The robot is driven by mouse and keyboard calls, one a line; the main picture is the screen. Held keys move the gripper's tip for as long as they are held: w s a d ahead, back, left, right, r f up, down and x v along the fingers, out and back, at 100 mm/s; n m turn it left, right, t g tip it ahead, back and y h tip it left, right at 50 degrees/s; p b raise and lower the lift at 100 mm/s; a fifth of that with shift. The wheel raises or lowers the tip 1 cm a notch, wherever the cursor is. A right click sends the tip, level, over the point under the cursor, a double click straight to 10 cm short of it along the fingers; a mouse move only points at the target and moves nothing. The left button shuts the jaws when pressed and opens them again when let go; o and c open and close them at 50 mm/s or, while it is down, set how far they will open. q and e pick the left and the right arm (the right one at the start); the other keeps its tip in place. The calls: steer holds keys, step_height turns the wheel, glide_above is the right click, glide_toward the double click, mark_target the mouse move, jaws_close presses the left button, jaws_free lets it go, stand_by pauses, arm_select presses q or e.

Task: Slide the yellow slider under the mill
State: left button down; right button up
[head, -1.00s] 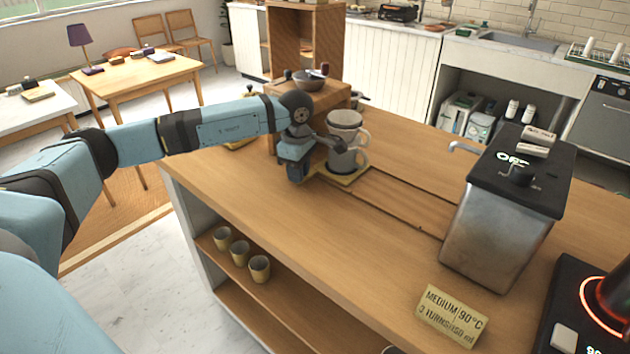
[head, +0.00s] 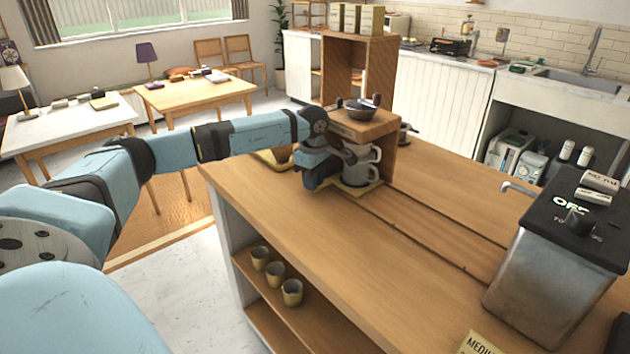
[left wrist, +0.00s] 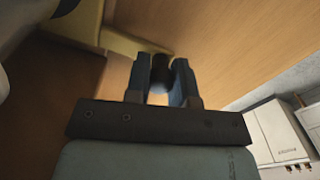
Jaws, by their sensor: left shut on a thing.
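The yellow slider (head: 357,190) lies on the wooden counter at the foot of the mill (head: 366,127), a wooden housing with a dark bowl and crank on top. Grey mugs (head: 362,174), stacked, stand on the slider, with their upper part close under the mill's overhang. My left gripper (head: 343,157) is beside the mugs, on their left. In the left wrist view its fingers are shut on a dark knob (left wrist: 161,69), with a yellow surface (left wrist: 140,45) just beyond. How the knob joins the slider is hidden. My right gripper is not in view.
A groove track (head: 430,238) runs along the counter from the slider to the right. A metal boiler (head: 555,265) stands at the right. A yellow tray (head: 273,160) lies left of the mill. Small cups (head: 275,271) stand on the shelf below.

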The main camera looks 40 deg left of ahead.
arm_select(q)
steer(key=shift+a+r, duration=0.15)
steer(key=shift+a, duration=0.1)
steer(key=c, duration=1.1)
jaws_free()
steer(key=shift+o, duration=0.6)
steer(key=shift+d, duration=0.1)
steer(key=d, duration=0.6)
steer(key=s+d+p, duration=0.1)
steer(key=d, duration=1.1)
steer(key=shift+s, duration=0.2)
step_height(320, 180, up, 14)
steer(key=p, duration=0.2)
steer(key=s+d+f+h, duration=0.2)
steer(key=d, duration=0.3)
steer(key=s+d+f+g+h+p, duration=0.1)
steer(key=d+f+h, duration=0.1)
steer(key=d, duration=0.2)
steer(key=shift+s+d+p, duration=0.3)
steer(key=shift+s+d, duration=0.05)
steer(key=shift+d, duration=0.05)
